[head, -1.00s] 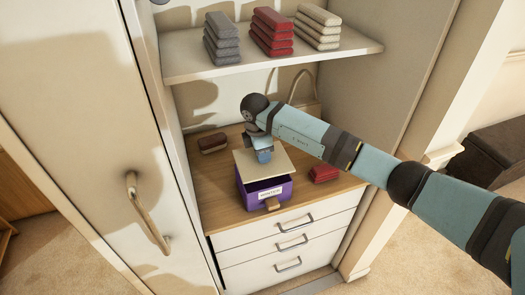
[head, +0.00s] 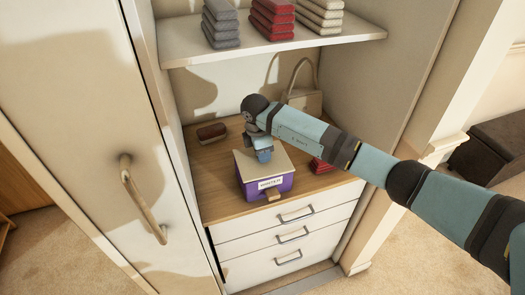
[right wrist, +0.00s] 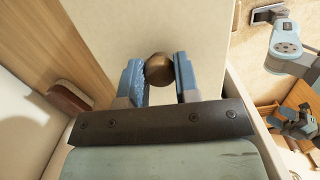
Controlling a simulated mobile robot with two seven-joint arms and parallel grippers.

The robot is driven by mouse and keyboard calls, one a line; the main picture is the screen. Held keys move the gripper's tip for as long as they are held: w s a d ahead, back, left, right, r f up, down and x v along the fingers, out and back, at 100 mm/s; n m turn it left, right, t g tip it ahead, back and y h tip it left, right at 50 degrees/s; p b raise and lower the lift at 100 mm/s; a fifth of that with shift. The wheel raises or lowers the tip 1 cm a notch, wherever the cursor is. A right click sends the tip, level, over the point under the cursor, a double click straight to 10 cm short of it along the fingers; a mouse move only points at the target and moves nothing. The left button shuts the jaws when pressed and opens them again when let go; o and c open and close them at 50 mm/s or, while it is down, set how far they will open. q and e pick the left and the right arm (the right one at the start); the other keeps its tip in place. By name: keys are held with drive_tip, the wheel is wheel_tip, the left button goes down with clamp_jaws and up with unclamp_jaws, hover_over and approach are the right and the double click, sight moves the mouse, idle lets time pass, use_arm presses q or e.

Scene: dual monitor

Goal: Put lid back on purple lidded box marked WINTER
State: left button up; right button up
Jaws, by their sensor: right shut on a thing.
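The purple box (head: 247,187), with a white label on its front, stands on the wooden surface in the closet. Its square cream lid (head: 246,163) lies over the top, looking level and lined up with the box; I cannot tell whether it is fully seated. My right gripper (head: 264,156) is above the lid, its blue fingers pointing down. In the right wrist view the fingers are shut on the lid's round brown knob (right wrist: 159,69), with the cream lid (right wrist: 160,25) behind it. The box's inside is hidden.
A brown item (head: 211,132) lies behind the box at left, and red folded cloth (head: 319,166) lies to its right, partly behind my arm. A beige bag (head: 301,98) stands at the back. A shelf (head: 190,42) with folded stacks hangs above. The closet door (head: 75,110) is at left.

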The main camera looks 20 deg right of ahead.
idle(0.3)
drive_tip(key=o, duration=1.5)
drive_tip(key=shift+r+p, duration=1.15)
drive_tip(key=shift+r, duration=0.35)
drive_tip(key=shift+r+p, duration=1.35)
drive_tip(key=shift+r, duration=0.65)
clamp_jaws()
